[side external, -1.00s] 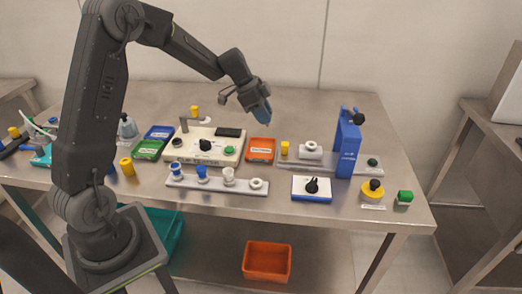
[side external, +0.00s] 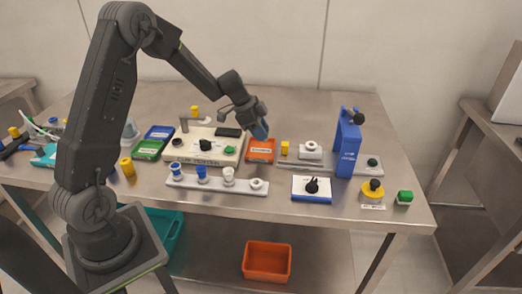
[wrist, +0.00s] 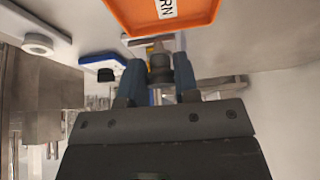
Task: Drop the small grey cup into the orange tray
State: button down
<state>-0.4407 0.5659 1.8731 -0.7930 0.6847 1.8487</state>
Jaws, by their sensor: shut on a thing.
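My gripper (side external: 261,130) is tilted downward just above the orange tray (side external: 260,156), which lies on the bench with a white label on it. The wrist view shows its blue fingers (wrist: 158,64) shut on the small grey cup (wrist: 160,72), which is dark and partly hidden between them. The cup is hidden by the fingers in the side view. The orange tray (wrist: 128,22) also shows at the top of the wrist view, beyond the fingertips and apart from them.
Green (side external: 149,150) and blue (side external: 160,132) trays lie to the left. A pale rail (side external: 215,186) with blue and white cups is in front. A tall blue stand (side external: 347,145) is to the right. An orange bin (side external: 267,262) sits on the shelf below.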

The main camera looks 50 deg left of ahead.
jog(key=c, duration=0.8)
grip_release()
jog(key=shift+r, duration=0.1)
jog(key=v, duration=1.3)
jog(key=shift+r, duration=0.35)
jog(key=s+d+r+n+y, duration=0.2)
jog(key=s+d+r+n, duration=0.1)
jog(key=s+d, duration=0.45)
jog(key=s+d+r+n+y, duration=0.15)
jog(key=s+d+r, duration=0.25)
jog(key=s+d, duration=0.4)
jog(key=s+d+n, duration=0.1)
jog(key=s, duration=0.1)
jog(key=s+d+f+n+t, duration=0.1)
jog(key=s+n, duration=0.1)
jog(key=s, duration=0.1)
jog(key=s+d+f+n, duration=0.1)
jog(key=s+d, duration=0.1)
jog(key=shift+s+d+n+y, duration=0.15)
jog(key=shift+s+n+y, duration=0.1)
jog(key=shift+s+y, duration=0.1)
